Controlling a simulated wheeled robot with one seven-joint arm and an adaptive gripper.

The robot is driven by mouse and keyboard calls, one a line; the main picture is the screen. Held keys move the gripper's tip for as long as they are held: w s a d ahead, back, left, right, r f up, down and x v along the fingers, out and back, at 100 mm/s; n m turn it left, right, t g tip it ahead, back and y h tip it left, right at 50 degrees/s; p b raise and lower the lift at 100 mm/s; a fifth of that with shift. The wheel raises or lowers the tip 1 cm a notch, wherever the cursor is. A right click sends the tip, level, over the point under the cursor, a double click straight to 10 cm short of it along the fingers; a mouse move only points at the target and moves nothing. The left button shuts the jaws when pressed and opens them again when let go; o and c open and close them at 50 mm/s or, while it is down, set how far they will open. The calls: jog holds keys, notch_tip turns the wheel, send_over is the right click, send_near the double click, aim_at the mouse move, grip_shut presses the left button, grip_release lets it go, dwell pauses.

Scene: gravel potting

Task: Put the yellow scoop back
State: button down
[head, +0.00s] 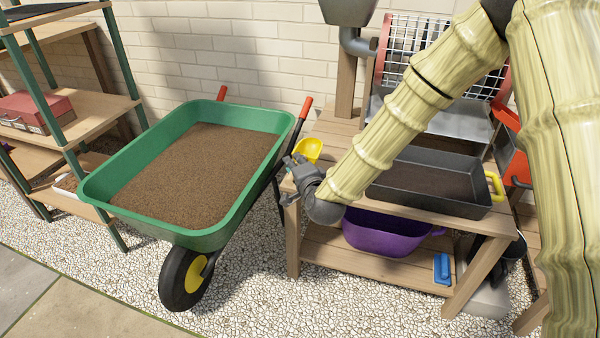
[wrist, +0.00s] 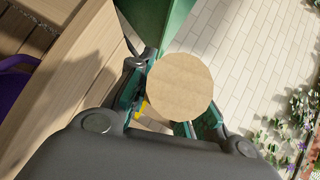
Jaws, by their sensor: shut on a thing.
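The yellow scoop (head: 308,149) shows at my gripper (head: 291,163) in the head view, just above the left edge of the wooden bench and beside the wheelbarrow's right side. In the wrist view, a round wooden end (wrist: 180,88), seemingly of the scoop's handle, sits between the fingers of my gripper (wrist: 168,115). A small yellow patch (wrist: 141,108) of the scoop shows behind it. My gripper is shut on the scoop. The disc hides most of the scoop in the wrist view, so I cannot tell what is in its bowl.
A green wheelbarrow (head: 269,120) full of brown soil stands to the left. The wooden bench (head: 325,132) carries a dark tray (head: 400,196) with soil. A purple tub (head: 385,237) and a blue tool (head: 442,268) are on the lower shelf. A shelf rack (head: 110,85) stands far left.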

jog(key=shift+w+d+f+b, duration=0.1)
jog(key=shift+w+d+b, duration=0.15)
jog(key=shift+w, duration=0.6)
jog(key=shift+w+d+f+b, duration=0.15)
jog(key=shift+w+d, duration=0.15)
jog(key=shift+w, duration=0.5)
jog(key=shift+w+f+b, duration=0.15)
jog(key=shift+f+b, duration=0.8)
jog(key=shift+f, duration=0.65)
jog(key=shift+f, duration=0.15)
jog(key=c, duration=1.3)
grip_release()
jog(key=shift+s+d+r, duration=0.15)
jog(key=shift+s+r, duration=0.05)
jog(key=p+v, duration=0.4)
jog(key=v, duration=0.7)
jog(key=shift+s, duration=0.25)
